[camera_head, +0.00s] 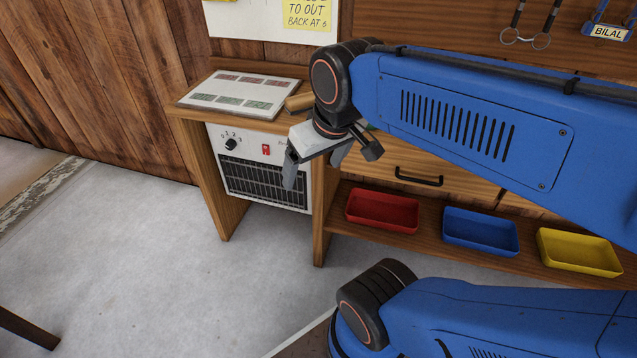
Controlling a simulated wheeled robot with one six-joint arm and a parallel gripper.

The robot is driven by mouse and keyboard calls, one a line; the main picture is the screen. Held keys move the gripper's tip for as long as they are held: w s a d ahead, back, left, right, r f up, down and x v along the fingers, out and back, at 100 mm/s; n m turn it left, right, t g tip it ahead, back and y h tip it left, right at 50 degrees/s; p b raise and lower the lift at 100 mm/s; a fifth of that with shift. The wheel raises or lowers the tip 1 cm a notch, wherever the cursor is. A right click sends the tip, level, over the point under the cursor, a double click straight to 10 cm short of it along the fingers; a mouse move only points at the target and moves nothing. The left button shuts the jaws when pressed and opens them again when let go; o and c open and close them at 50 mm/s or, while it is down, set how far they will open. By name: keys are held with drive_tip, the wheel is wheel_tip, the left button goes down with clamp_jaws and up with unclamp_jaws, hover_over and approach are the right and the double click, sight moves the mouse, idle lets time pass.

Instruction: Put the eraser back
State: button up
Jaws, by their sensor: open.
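I cannot pick out the eraser with certainty. A small tan block (299,102) lies on the desk top, partly hidden behind my arm's wrist; I cannot tell whether it is the eraser. My gripper (314,172) points down in front of the desk's front edge, fingers apart and nothing visible between them. A white board (258,24) hangs on the wall behind, with a yellow note (307,12) on it; its upper part is out of view.
A flat panel with coloured labels (242,94) lies on the wooden desk (177,111) above a heater (262,168). Red (382,211), blue (480,232) and yellow (579,252) trays stand on the low shelf below a drawer (440,178).

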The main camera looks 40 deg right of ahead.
drive_tip(key=shift+s+a+f+t, duration=0.15)
drive_tip(key=shift+s+f, duration=0.45)
drive_tip(key=shift+f, duration=0.05)
drive_tip(key=shift+s+a+f+t, duration=0.15)
drive_tip(key=shift+s+f, duration=0.45)
idle(0.4)
